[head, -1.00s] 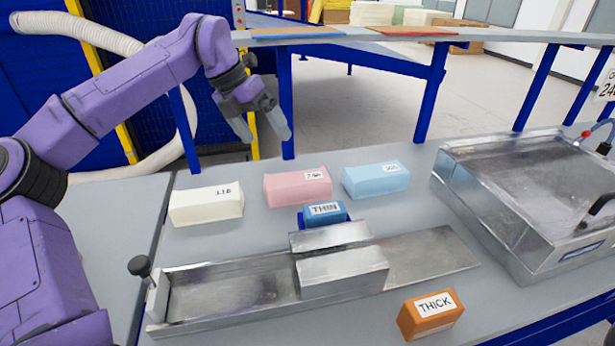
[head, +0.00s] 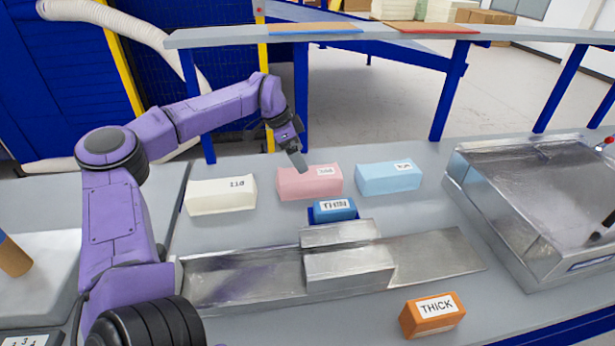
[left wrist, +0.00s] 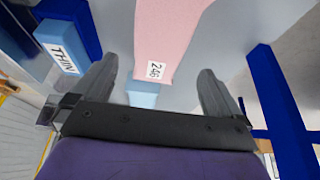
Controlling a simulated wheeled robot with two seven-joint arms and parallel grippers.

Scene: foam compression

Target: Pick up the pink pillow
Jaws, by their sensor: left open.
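The pink pillow (head: 311,184) is a pink foam block with a white label, lying on the grey table between a white block and a light blue block. My left gripper (head: 298,162) is just above and behind it, pointing down. In the left wrist view the pink pillow (left wrist: 167,35) lies ahead of and between the two open fingers (left wrist: 160,95), with its label end toward the gripper. The gripper is open and empty. I cannot tell whether a finger touches the pillow. My right gripper is not in view.
The white block (head: 221,194) and light blue block (head: 389,177) flank the pillow. A blue THIN block (head: 334,209) sits in front, behind a metal fixture (head: 245,279). An orange THICK block (head: 432,314) is at the front. A large metal box (head: 520,190) stands right.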

